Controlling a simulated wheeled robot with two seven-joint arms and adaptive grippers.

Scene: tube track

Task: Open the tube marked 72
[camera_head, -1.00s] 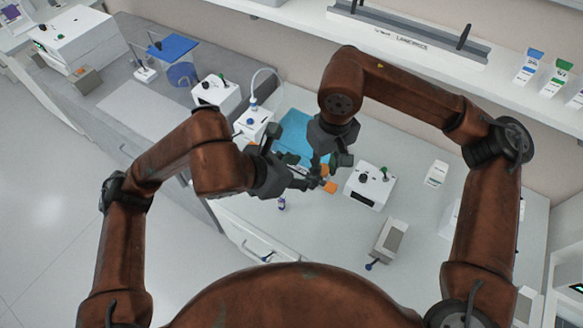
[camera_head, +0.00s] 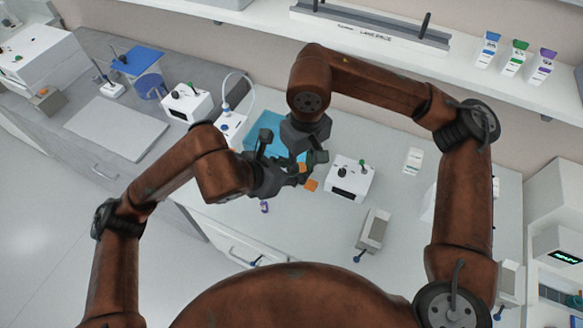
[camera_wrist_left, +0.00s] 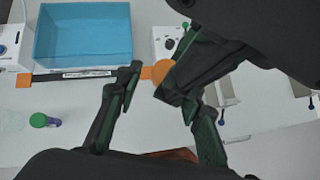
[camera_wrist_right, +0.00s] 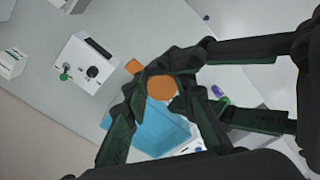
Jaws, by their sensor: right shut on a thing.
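My right gripper (camera_head: 308,165) is shut on a tube with a round orange cap (camera_wrist_right: 162,87). The cap also shows in the left wrist view (camera_wrist_left: 162,70), and the tube body is hidden behind the fingers. No number can be read on it. My left gripper (camera_head: 292,178) is very close beside it. Its fingers (camera_wrist_left: 147,92) are apart with nothing clearly between them. A second tube, with a purple and green end (camera_wrist_left: 45,121), stands or lies on the bench nearer the front edge. It also shows in the head view (camera_head: 264,207).
A dark labelled strip with orange ends (camera_wrist_left: 75,75) lies on the bench below the grippers, beside a blue tray (camera_wrist_left: 85,35). White devices (camera_head: 350,180) and a grey box (camera_head: 373,230) stand to the right. The bench front is mostly clear.

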